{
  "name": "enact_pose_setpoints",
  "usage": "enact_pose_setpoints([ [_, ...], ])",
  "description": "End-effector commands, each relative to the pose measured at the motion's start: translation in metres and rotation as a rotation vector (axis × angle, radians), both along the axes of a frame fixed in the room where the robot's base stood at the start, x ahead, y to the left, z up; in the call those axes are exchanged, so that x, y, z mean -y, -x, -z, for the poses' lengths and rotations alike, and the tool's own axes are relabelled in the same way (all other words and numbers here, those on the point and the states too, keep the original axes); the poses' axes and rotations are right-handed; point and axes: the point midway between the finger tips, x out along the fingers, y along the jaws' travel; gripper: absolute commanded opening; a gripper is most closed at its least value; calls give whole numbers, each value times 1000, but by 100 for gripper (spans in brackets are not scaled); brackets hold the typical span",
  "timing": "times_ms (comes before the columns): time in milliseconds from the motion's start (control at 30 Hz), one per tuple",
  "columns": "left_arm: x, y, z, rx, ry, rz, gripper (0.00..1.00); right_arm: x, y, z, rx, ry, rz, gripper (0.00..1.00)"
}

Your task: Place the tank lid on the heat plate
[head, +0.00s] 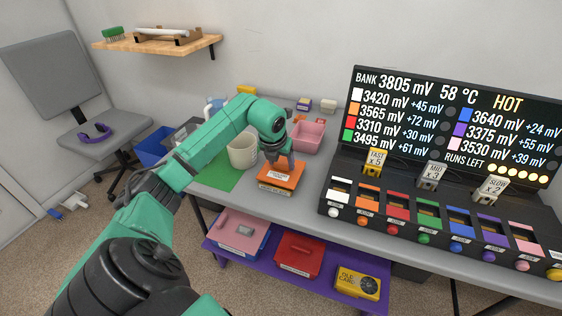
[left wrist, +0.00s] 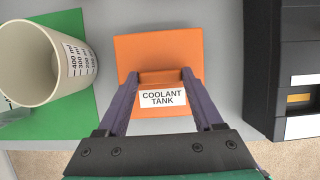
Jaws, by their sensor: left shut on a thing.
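The tank lid (head: 291,181) is a flat orange plate with a raised grip and a white label. In the left wrist view the lid (left wrist: 135,52) fills the middle, and its label reads COOLANT TANK. My left gripper (head: 281,160) comes down from above and is shut on the lid's raised grip; its fingers (left wrist: 162,76) stand on both sides of the grip. A low labelled front (head: 275,190) shows directly under the lid in the head view; I cannot tell whether they touch. I cannot make out which thing is the heat plate. My right gripper is not in view.
A cream measuring cup (head: 242,152) stands on a green mat (head: 218,172) left of the lid. A pink bin (head: 308,136) is behind. A black battery bank (head: 345,215) with coloured slots stands close on the right. A purple shelf (head: 255,268) holds boxes below the grey table.

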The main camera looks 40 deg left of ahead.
Motion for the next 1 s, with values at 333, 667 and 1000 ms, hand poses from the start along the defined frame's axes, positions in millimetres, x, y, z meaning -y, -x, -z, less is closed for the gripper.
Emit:
enact_pose_setpoints([
  [333,0,0,1,-1,0,0,100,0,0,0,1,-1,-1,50],
  [667,5,19,-51,6,-5,0,100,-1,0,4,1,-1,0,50],
  [1000,17,49,-129,3,-2,0,100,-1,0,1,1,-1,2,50],
])
